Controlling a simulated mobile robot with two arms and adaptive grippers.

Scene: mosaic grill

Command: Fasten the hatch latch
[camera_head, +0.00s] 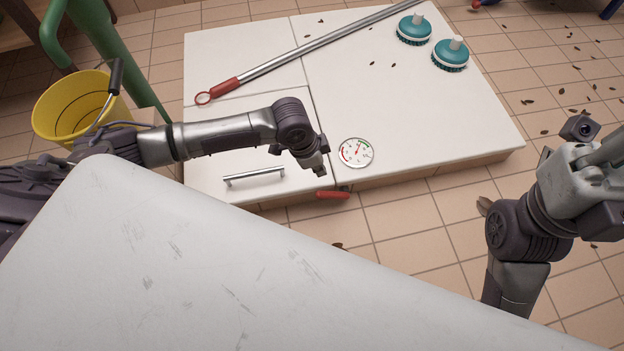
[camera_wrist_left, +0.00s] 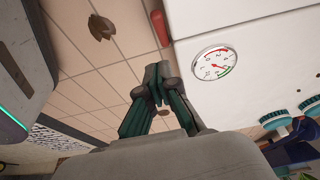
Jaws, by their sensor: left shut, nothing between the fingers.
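The hatch latch shows as a small red handle (camera_head: 333,195) at the front edge of the white unit, by the right end of the hatch panel (camera_head: 215,135). It also shows as a red bar (camera_wrist_left: 160,28) at the top of the left wrist view. The hatch panel carries a metal bar handle (camera_head: 254,177). My left gripper (camera_head: 321,172) is above the unit's front edge, close to the latch but apart from it. Its fingers (camera_wrist_left: 157,82) are shut and empty. My right gripper (camera_head: 605,165) is at the right edge, its fingers not clearly visible.
A round gauge (camera_head: 356,152) sits right of the latch. A long pole with a red grip (camera_head: 224,88) and two teal brushes (camera_head: 414,29) (camera_head: 450,54) lie on the unit. A yellow bucket (camera_head: 70,108) stands left. A white scuffed surface (camera_head: 200,270) fills the foreground.

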